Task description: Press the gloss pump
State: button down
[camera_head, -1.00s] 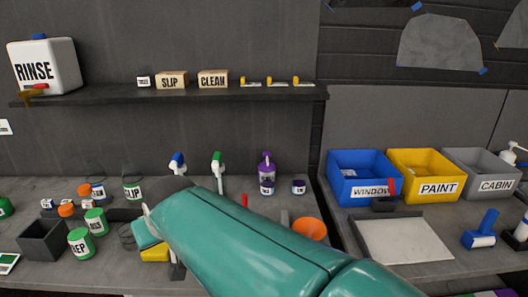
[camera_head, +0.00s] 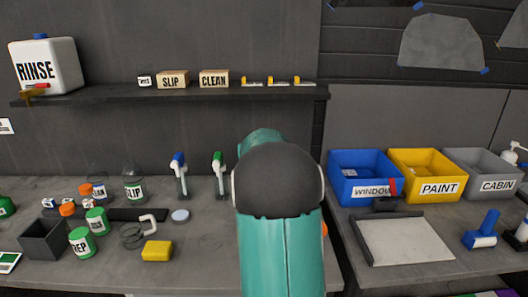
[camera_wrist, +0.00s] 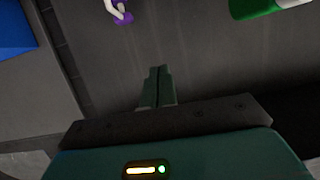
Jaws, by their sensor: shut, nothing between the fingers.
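No label reading gloss is legible in any view. A purple and white piece (camera_wrist: 122,14) shows at the top of the wrist view, cut by the frame edge; it may be part of the purple-topped bottle, which my arm now hides in the head view. My gripper (camera_wrist: 156,72) is shut and empty in the wrist view, over dark grey surface, apart from the purple piece. In the head view my arm hides the gripper. A white pump top (camera_head: 514,150) stands at the far right edge, its use unclear.
A green and white object (camera_wrist: 265,8) is at the wrist view's top right. Spray bottles with blue (camera_head: 180,170) and green (camera_head: 219,170) heads stand left of my arm. The blue bin (camera_head: 352,168) and a pale tray (camera_head: 405,242) lie right. A shelf (camera_head: 200,93) runs above.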

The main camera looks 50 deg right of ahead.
jog(key=s+d+f+h, duration=0.1)
jog(key=d, duration=0.5)
jog(key=shift+s+f+m, duration=0.25)
jog(key=shift+f+m, duration=0.15)
jog(key=shift+d, duration=0.15)
jog(key=x, duration=0.9)
jog(key=shift+w+d+f, duration=0.1)
jog(key=shift+w+d, duration=0.05)
jog(key=shift+d, duration=0.05)
notch_tip(320, 180, down, 3)
jog(key=shift+w+d+r, duration=0.1)
jog(key=shift+d, duration=0.05)
jog(key=shift+f, duration=0.6)
jog(key=shift+f, duration=0.1)
